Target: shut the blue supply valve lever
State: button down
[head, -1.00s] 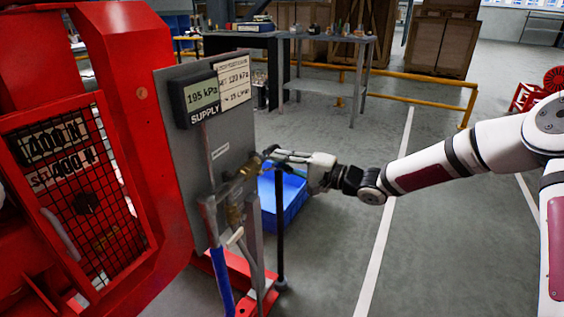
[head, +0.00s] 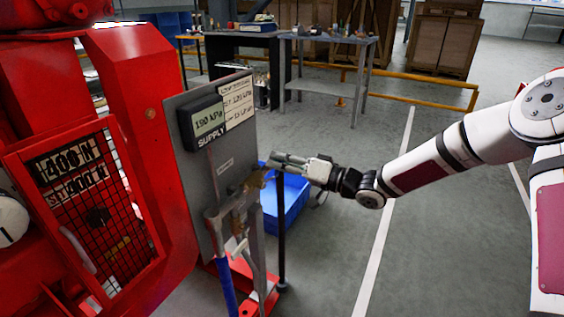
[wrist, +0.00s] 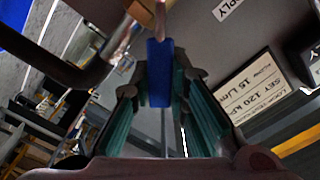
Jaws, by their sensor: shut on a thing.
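The blue lever (wrist: 159,72) sits upright between my fingers in the wrist view, its metal stem running up to the valve. My gripper (wrist: 160,95) is shut on the lever, a finger on each side. In the head view my gripper (head: 277,161) is at the right edge of the grey panel (head: 190,165), beside the brass valve (head: 254,182). There the fingers hide the lever's blue grip. A display (head: 207,122) above the SUPPLY label reads about 190 kPa.
A black post (head: 282,235) and a blue bin (head: 291,203) are near my gripper. Red machinery (head: 150,140) fills the left. Floor at right is clear.

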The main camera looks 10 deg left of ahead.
jog(key=n, duration=0.1)
jog(key=s+r+n, duration=0.1)
jog(key=n, duration=0.1)
jog(key=s+n, duration=0.1)
jog(key=shift+s+a+r+n, duration=0.1)
jog(key=shift+a+r+n, duration=0.2)
jog(key=shift+a, duration=0.05)
jog(key=shift+s+a+r+n+b, duration=0.1)
jog(key=shift+s+a+n+b, duration=0.1)
jog(key=shift+s+n, duration=0.4)
jog(key=shift+s+a+r+n+b, duration=0.1)
jog(key=shift+s+n+b, duration=0.1)
jog(key=shift+n, duration=0.65)
jog(key=shift+s+a+r+n+b, duration=0.1)
jog(key=shift+s+n+b, duration=0.1)
jog(key=shift+s+n, duration=0.4)
jog(key=shift+w+n, duration=0.2)
jog(key=shift+n, duration=0.05)
jog(key=c, duration=1.5)
grip_release()
jog(key=v, duration=1.2)
